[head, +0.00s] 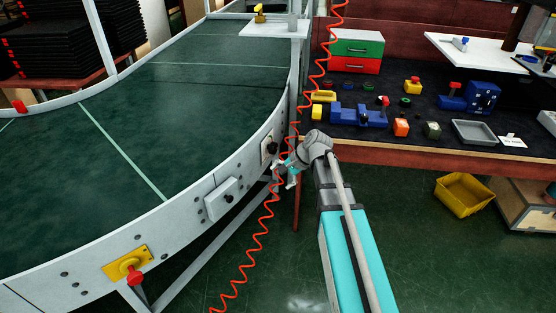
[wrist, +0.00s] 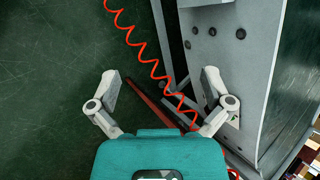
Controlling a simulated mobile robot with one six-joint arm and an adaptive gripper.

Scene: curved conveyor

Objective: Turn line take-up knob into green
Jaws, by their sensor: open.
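A round black knob (head: 271,148) on a pale plate sits on the conveyor's outer side, close to my gripper. Another dark knob (head: 228,198) is on a grey box (head: 215,205) further left along the side. My gripper (head: 282,175) is open and empty, beside the conveyor and a little below and right of the nearer knob. In the wrist view its fingers (wrist: 163,88) are spread wide; no knob shows between them.
A red coiled hose (wrist: 150,62) crosses close to my gripper. The conveyor side (wrist: 235,70) is near the right finger. A red-and-yellow switch (head: 133,275) is at lower left. The workbench (head: 440,150) with several parts is right; a yellow crate (head: 463,195) lies on the floor.

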